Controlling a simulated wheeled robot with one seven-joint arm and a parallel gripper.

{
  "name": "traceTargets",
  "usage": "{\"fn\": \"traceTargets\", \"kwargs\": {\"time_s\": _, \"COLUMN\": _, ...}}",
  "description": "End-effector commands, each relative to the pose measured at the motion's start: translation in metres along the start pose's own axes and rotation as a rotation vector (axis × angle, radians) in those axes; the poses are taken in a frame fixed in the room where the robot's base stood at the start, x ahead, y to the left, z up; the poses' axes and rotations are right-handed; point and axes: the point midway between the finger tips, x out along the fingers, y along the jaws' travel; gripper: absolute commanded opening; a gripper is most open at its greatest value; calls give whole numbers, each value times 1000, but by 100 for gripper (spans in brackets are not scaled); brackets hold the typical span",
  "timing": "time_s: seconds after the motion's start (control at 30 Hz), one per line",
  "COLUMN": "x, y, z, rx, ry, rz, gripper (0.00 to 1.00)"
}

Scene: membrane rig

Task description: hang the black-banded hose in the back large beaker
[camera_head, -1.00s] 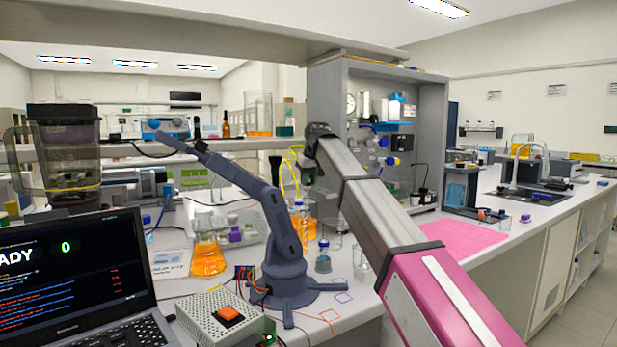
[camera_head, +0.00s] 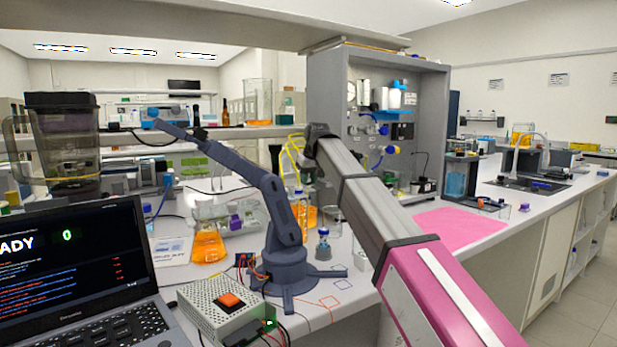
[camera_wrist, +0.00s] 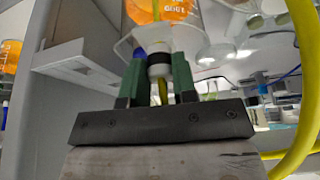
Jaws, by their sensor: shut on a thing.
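In the wrist view my gripper (camera_wrist: 159,75) is shut on a white hose fitting with a black band (camera_wrist: 159,66). A yellow hose (camera_wrist: 303,60) curves down the right side of that view. Just beyond the fingers is a glass beaker with orange liquid (camera_wrist: 165,10), cut off by the top edge. In the head view the yellow hose (camera_head: 287,160) loops beside the end of my arm, which hides my gripper. An orange-filled beaker (camera_head: 308,217) stands on the bench below, partly hidden by the small blue-grey arm. I cannot tell whether the fitting touches the beaker.
A small blue-grey robot arm (camera_head: 268,190) stands in front of the beakers. An orange flask (camera_head: 208,245) and a capped bottle (camera_head: 323,245) are near it. A grey cabinet (camera_head: 428,110) rises at the right. The pink mat (camera_head: 455,228) is clear.

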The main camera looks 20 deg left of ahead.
Motion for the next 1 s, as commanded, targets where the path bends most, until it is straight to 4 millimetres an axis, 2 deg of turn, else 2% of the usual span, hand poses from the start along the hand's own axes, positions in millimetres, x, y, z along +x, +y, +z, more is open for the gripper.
{"fn": "traceTargets", "kwargs": {"time_s": 0.87, "x": 4, "y": 0, "z": 2, "rx": 0, "ry": 1, "rz": 0, "gripper": 1}}
{"fn": "traceTargets", "kwargs": {"time_s": 0.9, "x": 4, "y": 0, "z": 2, "rx": 0, "ry": 1, "rz": 0, "gripper": 36}}
{"fn": "traceTargets", "kwargs": {"time_s": 0.97, "x": 4, "y": 0, "z": 2, "rx": 0, "ry": 1, "rz": 0, "gripper": 55}}
{"fn": "traceTargets", "kwargs": {"time_s": 1.0, "x": 4, "y": 0, "z": 2, "rx": 0, "ry": 1, "rz": 0, "gripper": 56}}
